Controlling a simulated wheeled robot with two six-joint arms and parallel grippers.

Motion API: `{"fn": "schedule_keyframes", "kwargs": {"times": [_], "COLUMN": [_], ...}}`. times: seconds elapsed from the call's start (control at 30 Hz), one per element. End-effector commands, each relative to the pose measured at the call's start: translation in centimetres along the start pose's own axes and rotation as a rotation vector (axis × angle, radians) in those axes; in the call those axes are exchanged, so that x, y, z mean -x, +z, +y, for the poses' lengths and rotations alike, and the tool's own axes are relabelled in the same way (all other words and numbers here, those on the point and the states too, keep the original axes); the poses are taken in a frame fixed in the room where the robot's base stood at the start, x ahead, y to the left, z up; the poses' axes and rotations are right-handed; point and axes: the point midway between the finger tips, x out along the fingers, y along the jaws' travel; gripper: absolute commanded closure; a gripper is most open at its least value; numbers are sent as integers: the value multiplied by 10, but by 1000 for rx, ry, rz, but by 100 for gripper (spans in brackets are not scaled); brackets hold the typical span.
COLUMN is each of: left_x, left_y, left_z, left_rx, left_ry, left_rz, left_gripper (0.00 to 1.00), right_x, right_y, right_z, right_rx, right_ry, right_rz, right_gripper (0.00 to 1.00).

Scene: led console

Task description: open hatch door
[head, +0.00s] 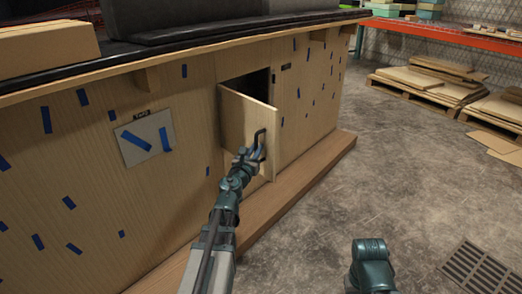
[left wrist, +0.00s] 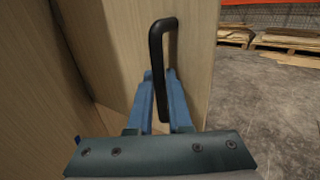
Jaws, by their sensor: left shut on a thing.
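The hatch door (head: 246,123) is a pale wooden panel in the front of the wooden console. It stands swung part-way out, with a dark opening (head: 257,80) showing behind it. A black bar handle (head: 261,145) is fixed on the door. My left gripper (head: 254,155) is at the lower part of the handle, shut on it. In the left wrist view, the handle (left wrist: 157,65) stands upright between the blue fingers (left wrist: 160,100), in front of the door's face (left wrist: 195,70). Part of my right arm shows at the bottom of the head view, but its gripper is not visible.
The console front (head: 90,180) carries blue tape strips and a small grey plate (head: 145,137). A wooden ledge (head: 300,182) runs along its base. The concrete floor (head: 390,165) to the right is clear up to the pallets (head: 425,85) and a floor grate (head: 478,265).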

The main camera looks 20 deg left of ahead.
Motion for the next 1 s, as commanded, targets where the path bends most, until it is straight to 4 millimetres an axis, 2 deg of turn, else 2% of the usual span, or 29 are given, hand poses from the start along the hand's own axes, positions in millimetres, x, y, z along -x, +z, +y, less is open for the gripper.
{"fn": "schedule_keyframes", "kwargs": {"times": [0.03, 0.2, 0.7, 0.73, 0.87, 0.9, 1.0], "left_x": [-1, 0, -1, -1, 0, 0, 0], "left_y": [0, 0, 1, 1, 1, 0, 0], "left_z": [7, 14, 17, 17, 16, 15, 14], "left_rx": [2, 3, 3, 3, 2, 2, 2], "left_ry": [11, 15, 17, 17, 14, 13, 11], "left_rz": [0, 0, -1, -1, 0, 0, 0], "left_gripper": [100, 100, 100, 79, 56, 53, 53], "right_x": [0, 0, 0, 0, 0, 0, 0], "right_y": [0, 0, 0, 0, 0, 0, 0], "right_z": [0, 0, 0, 0, 0, 0, 0], "right_rx": [0, 0, 0, 0, 0, 0, 0], "right_ry": [0, 0, 0, 0, 0, 0, 0], "right_rz": [0, 0, 0, 0, 0, 0, 0], "right_gripper": [60, 60, 60, 60, 60, 60, 60]}}
